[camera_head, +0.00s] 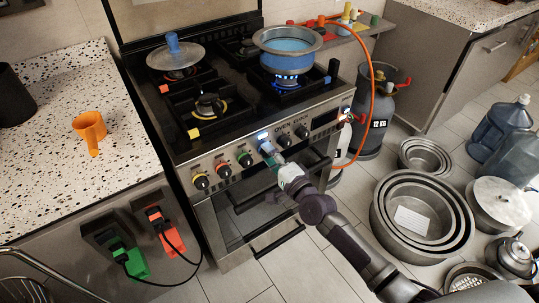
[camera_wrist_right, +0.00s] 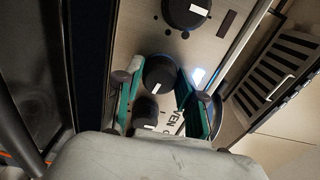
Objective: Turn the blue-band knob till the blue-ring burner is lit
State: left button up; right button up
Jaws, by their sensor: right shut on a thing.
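The blue-band knob (camera_head: 267,147) is on the stove's front panel, partly hidden by my right gripper (camera_head: 279,161). The gripper is shut on it. The right wrist view shows a dark knob (camera_wrist_right: 158,73) with a white mark between the teal fingers of the gripper (camera_wrist_right: 160,88). A blue glow shows on the panel above the knob. The front-right burner (camera_head: 286,82) has a blue marker beside it and blue flames burning under a blue pot (camera_head: 287,58). Its ring is hard to make out. My left gripper is not in view.
An oven handle runs below. An orange hose (camera_head: 370,80) leads to a gas cylinder (camera_head: 376,125). Nested steel pots (camera_head: 385,210) stand on the floor right of my arm.

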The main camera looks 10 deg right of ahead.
jog(key=shift+f, duration=0.1)
jog(key=o, duration=1.1)
jog(key=shift+o, duration=0.2)
jog(key=v, duration=1.2)
jog(key=shift+d, duration=0.1)
